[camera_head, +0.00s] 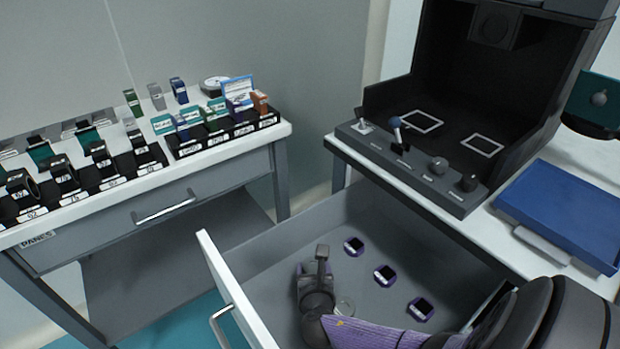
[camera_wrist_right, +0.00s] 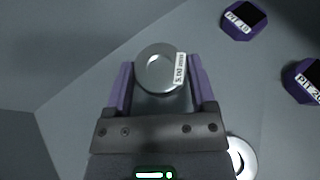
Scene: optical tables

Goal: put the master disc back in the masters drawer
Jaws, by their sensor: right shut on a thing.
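My right gripper (camera_head: 316,274) is inside the open drawer (camera_head: 288,238), near its white front panel. In the right wrist view, the purple fingers of the gripper (camera_wrist_right: 160,84) are shut on a round, shiny metal disc (camera_wrist_right: 157,64) with a small white "mm" label on its right edge. The head view hides most of this disc behind the gripper. I cannot tell whether it touches the drawer floor. My left gripper is not in view.
Several purple-rimmed gauges lie in a row in the drawer, among them one labelled PIT 18 (camera_wrist_right: 243,19). A side table (camera_head: 250,150) with watch-like items in black holders stands left. A black instrument (camera_head: 420,170) and a blue case (camera_head: 565,212) stand on the bench.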

